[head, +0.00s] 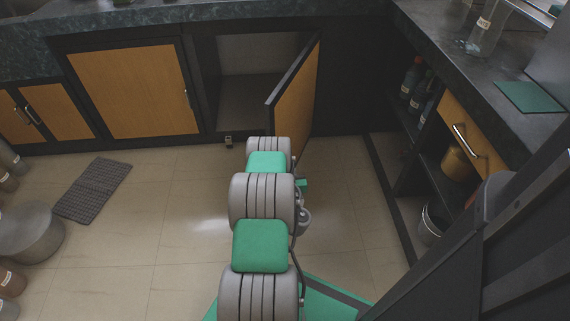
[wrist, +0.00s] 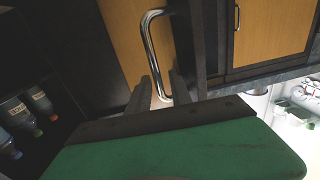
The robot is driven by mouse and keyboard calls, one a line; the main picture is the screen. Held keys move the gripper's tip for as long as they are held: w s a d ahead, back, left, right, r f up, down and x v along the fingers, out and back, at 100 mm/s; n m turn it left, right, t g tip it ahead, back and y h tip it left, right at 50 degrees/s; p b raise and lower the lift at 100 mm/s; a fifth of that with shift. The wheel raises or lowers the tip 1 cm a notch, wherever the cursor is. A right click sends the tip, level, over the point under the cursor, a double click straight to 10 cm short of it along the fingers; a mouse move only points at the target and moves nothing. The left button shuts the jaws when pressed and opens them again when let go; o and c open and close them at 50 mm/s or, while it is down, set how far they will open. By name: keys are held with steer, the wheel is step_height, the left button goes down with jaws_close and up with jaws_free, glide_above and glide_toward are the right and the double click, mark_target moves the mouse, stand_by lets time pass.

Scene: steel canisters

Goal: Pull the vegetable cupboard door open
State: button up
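A wood-fronted cupboard door with a dark frame (head: 297,92) stands swung well open in the head view, and the dark, empty-looking inside of its cupboard (head: 258,62) shows. No label on it can be read. In the wrist view a curved chrome handle (wrist: 151,42) stands on a wood door face (wrist: 122,35). My gripper (wrist: 161,76) has its two dark fingers apart, with the lower part of the handle between them. I see no clear grip on it. In the head view my arm hides the gripper and the handle.
A closed cupboard door (head: 135,90) is left of the opening. A grey mat (head: 93,190) and a large steel canister (head: 30,232) are on the floor at left. Shelves with bottles (head: 412,77) and a drawer (head: 470,135) line the right. Open floor lies left of my arm.

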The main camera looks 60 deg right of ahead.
steer(key=shift+o, duration=0.2)
steer(key=shift+a, duration=0.15)
steer(key=p+v, duration=0.2)
steer(key=v, duration=0.5)
steer(key=shift+a, duration=0.25)
steer(key=shift+s, duration=0.15)
steer(key=shift+c, duration=0.2)
